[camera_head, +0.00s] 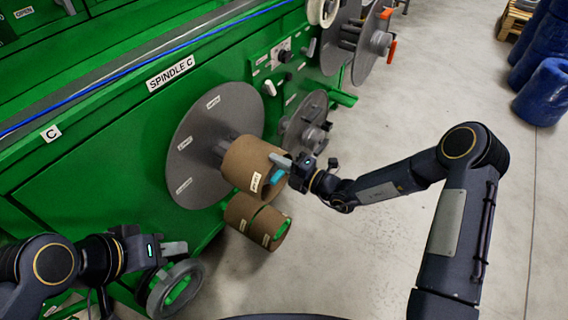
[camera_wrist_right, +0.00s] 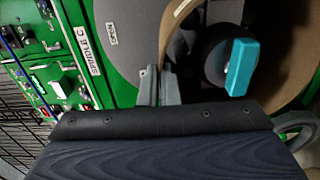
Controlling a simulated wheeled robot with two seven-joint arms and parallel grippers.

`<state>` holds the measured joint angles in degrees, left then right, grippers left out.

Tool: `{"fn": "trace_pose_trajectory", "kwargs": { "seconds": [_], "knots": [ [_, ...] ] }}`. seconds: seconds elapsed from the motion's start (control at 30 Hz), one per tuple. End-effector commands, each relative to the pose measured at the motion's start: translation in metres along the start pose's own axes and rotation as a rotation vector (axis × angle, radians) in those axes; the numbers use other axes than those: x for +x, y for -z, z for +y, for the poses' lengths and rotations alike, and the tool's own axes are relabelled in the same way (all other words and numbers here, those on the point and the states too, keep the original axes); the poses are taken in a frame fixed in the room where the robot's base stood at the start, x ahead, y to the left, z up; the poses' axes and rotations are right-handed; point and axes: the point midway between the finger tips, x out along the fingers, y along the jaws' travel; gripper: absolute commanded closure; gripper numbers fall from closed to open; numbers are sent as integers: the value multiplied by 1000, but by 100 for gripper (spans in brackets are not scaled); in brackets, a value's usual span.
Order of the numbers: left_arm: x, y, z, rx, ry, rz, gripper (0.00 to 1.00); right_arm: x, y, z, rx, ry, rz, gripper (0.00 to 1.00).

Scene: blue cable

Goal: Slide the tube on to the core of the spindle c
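The tube (camera_head: 250,165) is a brown cardboard cylinder with a white label. It sits around the outer part of the core (camera_head: 221,149) of spindle C, with a gap to the large grey disc (camera_head: 205,120). The core's end with its teal handle (camera_wrist_right: 240,68) shows inside the tube's mouth in the right wrist view. My right gripper (camera_head: 284,163) is at the tube's near rim. In the right wrist view its fingers (camera_wrist_right: 159,84) are closed on the tube wall (camera_wrist_right: 168,28). My left gripper (camera_head: 178,248) is low at the left, away from the tube; its finger gap is unclear.
A grey ring (camera_head: 172,290) is beside my left gripper. A blue cable (camera_head: 150,61) runs along the green machine (camera_head: 120,125).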

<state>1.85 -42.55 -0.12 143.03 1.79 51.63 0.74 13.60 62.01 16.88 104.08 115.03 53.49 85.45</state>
Motion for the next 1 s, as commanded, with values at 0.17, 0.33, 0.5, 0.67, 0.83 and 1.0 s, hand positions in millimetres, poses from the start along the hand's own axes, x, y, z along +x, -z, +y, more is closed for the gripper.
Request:
{"fn": "trace_pose_trajectory", "kwargs": {
  "seconds": [0.17,0.33,0.5,0.67,0.83,1.0],
  "knots": [
    [1,0,0,0,0,0,64,11,0,0,1,-2,0,100],
    [1,-1,0,0,0,0,64,22,0,0,0,-2,0,100],
    [2,-1,-1,0,0,0,64,32,0,0,0,-1,1,100],
    [2,-1,-1,0,0,0,64,40,0,0,1,-2,1,100],
    [3,-1,-1,0,0,0,64,45,0,0,1,-2,0,100],
    [3,-1,-1,0,0,0,64,46,0,0,1,-1,-1,100]
  ]
}}
